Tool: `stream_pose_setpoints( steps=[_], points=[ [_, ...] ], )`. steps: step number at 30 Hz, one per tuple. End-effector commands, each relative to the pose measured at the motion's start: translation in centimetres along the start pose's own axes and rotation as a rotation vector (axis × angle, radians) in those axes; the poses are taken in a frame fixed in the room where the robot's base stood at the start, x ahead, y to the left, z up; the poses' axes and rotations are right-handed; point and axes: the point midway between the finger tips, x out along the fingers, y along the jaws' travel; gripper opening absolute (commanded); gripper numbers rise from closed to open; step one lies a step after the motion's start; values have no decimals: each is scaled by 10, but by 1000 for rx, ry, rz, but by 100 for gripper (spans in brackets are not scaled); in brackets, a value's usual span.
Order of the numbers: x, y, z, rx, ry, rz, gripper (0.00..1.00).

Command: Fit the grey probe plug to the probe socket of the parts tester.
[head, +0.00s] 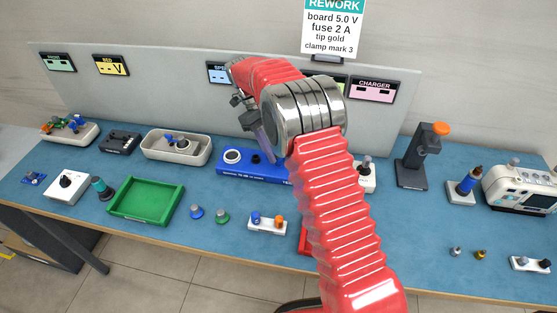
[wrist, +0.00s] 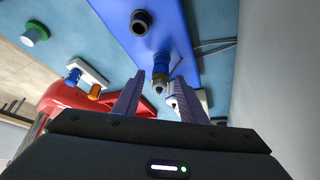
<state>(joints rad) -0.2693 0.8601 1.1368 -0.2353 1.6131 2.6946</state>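A long blue box (head: 240,181) with pale lettering stands mid-bench. It appears to be the parts tester. Its top has a pale-ringed round opening and a dark round one; the wrist view shows the box (wrist: 115,12) with a dark ring. My gripper (head: 268,150) points down over its right half. In the wrist view my gripper (wrist: 157,97) has its fingers apart. A blue piece with a gold band and grey tip (wrist: 160,72) shows beyond and between them, with no clear finger contact. I cannot tell which piece is the grey probe plug; my arm hides part of the bench.
A grey tray (head: 150,152) with small parts is left of the blue box. A green tray (head: 122,208) and blue and green knobs stand front left. A dark stand with an orange top (head: 410,170) and a white instrument (head: 500,195) are at right. A grey panel closes the back.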

Motion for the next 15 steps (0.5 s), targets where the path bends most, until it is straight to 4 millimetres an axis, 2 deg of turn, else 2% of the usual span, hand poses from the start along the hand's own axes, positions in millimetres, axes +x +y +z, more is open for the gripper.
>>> stream_pose_setpoints(
  steps=[7, 15],
  points=[
    [-16, 0, -8, 0, -2, -1, 38],
    [-55, 0, -30, 1, -3, -2, 38]
  ],
)
